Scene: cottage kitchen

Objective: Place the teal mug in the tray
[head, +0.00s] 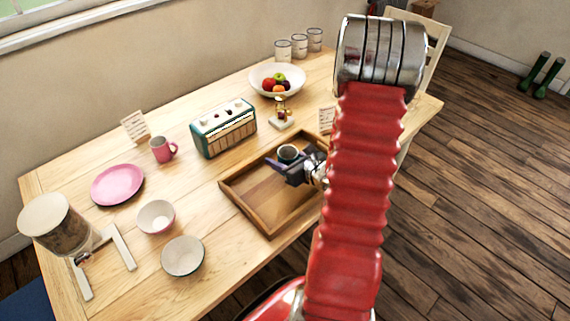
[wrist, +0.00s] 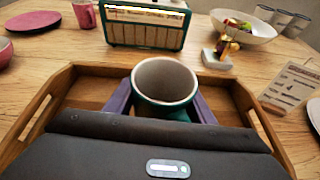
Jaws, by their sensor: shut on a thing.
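The teal mug (wrist: 163,82) is upright between the two purple fingers of my gripper (wrist: 160,104) in the wrist view. My gripper is shut on it. In the head view the mug (head: 288,152) and my gripper (head: 286,166) are over the wooden tray (head: 248,221). The tray's rim also shows around them in the wrist view (wrist: 96,71). I cannot tell whether the mug's base touches the tray floor; my gripper hides its lower part. My red arm covers the tray's right part in the head view.
A teal radio (head: 223,128) stands behind the tray, with a small brass figure (head: 281,108) and a fruit bowl (head: 276,80) further right. A pink mug (head: 163,149), pink plate (head: 117,185) and two bowls (head: 156,217) are to the left. The tray's front-left floor is clear.

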